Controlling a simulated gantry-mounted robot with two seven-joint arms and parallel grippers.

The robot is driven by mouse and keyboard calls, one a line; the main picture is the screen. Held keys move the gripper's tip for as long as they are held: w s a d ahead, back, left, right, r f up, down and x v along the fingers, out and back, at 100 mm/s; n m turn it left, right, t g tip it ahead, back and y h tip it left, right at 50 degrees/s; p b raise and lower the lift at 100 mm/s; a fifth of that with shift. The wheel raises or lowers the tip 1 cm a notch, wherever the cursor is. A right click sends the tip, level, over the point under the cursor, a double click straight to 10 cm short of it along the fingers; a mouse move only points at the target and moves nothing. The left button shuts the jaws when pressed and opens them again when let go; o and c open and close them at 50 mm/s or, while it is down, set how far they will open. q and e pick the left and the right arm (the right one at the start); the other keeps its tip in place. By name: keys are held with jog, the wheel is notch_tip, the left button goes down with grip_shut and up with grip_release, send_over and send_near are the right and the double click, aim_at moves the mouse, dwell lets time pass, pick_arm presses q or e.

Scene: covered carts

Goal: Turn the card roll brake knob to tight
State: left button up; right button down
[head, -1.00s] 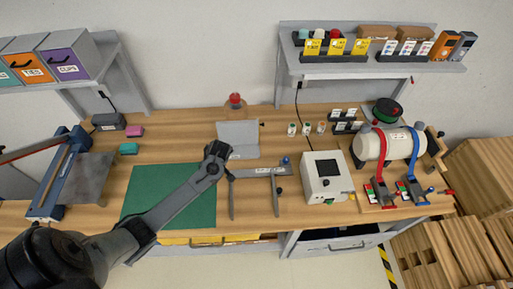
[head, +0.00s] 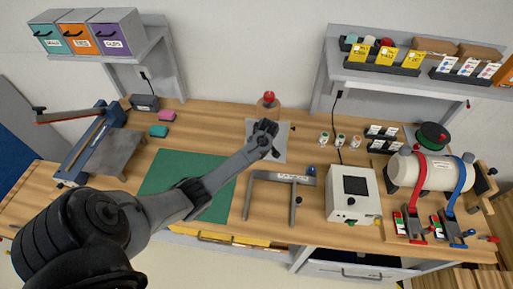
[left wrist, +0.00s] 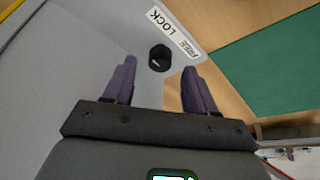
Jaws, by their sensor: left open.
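A dark knob (left wrist: 160,58) with a white pointer mark sits on a grey surface (left wrist: 85,40) in the left wrist view. A white label (left wrist: 172,32) beside it reads LOCK and FREE; I read no "tight" there. My open left gripper (left wrist: 157,70) has its purple fingers spread on either side of the knob's near edge, apparently without touching it. In the head view the left gripper (head: 266,128) is over the grey plate (head: 274,152) at the back middle of the bench, and hides part of it. My right gripper is not in view.
A green mat (head: 165,172) lies to the left and a grey bracket (head: 275,177) in front. A white instrument box (head: 352,205) and a strapped white roll (head: 408,172) stand to the right. A red-topped item (head: 268,98) stands close behind the gripper.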

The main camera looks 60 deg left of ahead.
pick_arm(q)
jog(key=shift+x, duration=1.05)
jog(key=shift+c, duration=0.3)
grip_shut()
